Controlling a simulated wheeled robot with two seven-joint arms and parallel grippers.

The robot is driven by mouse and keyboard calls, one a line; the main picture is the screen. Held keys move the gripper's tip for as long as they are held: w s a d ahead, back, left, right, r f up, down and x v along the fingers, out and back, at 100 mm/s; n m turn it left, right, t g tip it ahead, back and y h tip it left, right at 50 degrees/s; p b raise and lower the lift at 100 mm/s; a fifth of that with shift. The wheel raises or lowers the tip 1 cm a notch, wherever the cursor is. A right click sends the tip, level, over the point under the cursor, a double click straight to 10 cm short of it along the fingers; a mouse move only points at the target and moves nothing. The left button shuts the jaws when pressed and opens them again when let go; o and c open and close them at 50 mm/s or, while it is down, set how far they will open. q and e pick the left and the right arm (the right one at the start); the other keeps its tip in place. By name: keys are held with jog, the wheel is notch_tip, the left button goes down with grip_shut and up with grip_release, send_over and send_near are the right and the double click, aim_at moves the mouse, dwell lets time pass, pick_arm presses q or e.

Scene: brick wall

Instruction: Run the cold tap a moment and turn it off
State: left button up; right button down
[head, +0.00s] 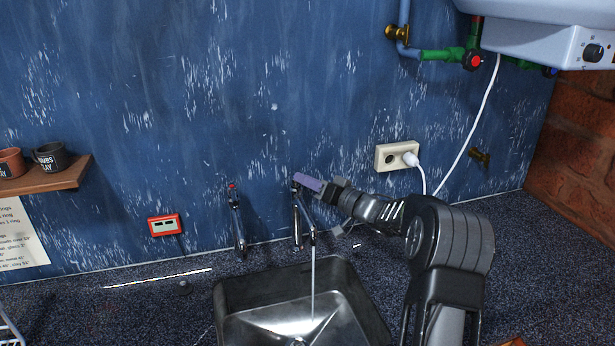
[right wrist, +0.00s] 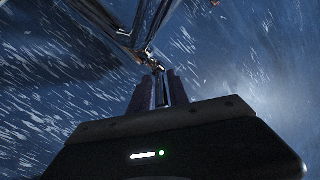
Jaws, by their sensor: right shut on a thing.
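The right-hand tap (head: 298,224) stands on the worktop against the blue wall, behind the sink. A thin stream of water (head: 313,285) runs from it into the metal sink (head: 232,292). My right gripper (head: 303,181) comes in from the right and is shut on the top of this tap, at its handle. Its fingers hide most of the handle. In the right wrist view, the tap's metal body (right wrist: 133,38) rises beyond my right gripper's fingers (right wrist: 158,88). The left-hand tap (head: 237,222) has a red mark on top and shows no water. My left gripper is not in view.
A wall socket with a white plug (head: 409,158) is just above my right arm. A white cable runs up to the boiler (head: 550,40). A red box (head: 164,225) and a shelf with pots (head: 60,178) are at the left. The worktop left of the sink is mostly clear.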

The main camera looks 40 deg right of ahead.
jog(key=shift+w+r, duration=0.1)
jog(key=shift+r, duration=0.25)
jog(key=c, duration=1.6)
grip_release()
jog(key=shift+o, duration=0.7)
jog(key=shift+a, duration=0.1)
jog(key=shift+f, duration=0.2)
jog(key=shift+s+f, duration=0.15)
jog(key=shift+s, duration=0.35)
jog(key=s+d+b, duration=0.1)
jog(key=s+b, duration=0.1)
jog(key=s, duration=0.4)
jog(key=shift+s+d, duration=0.2)
jog(key=shift+s, duration=0.15)
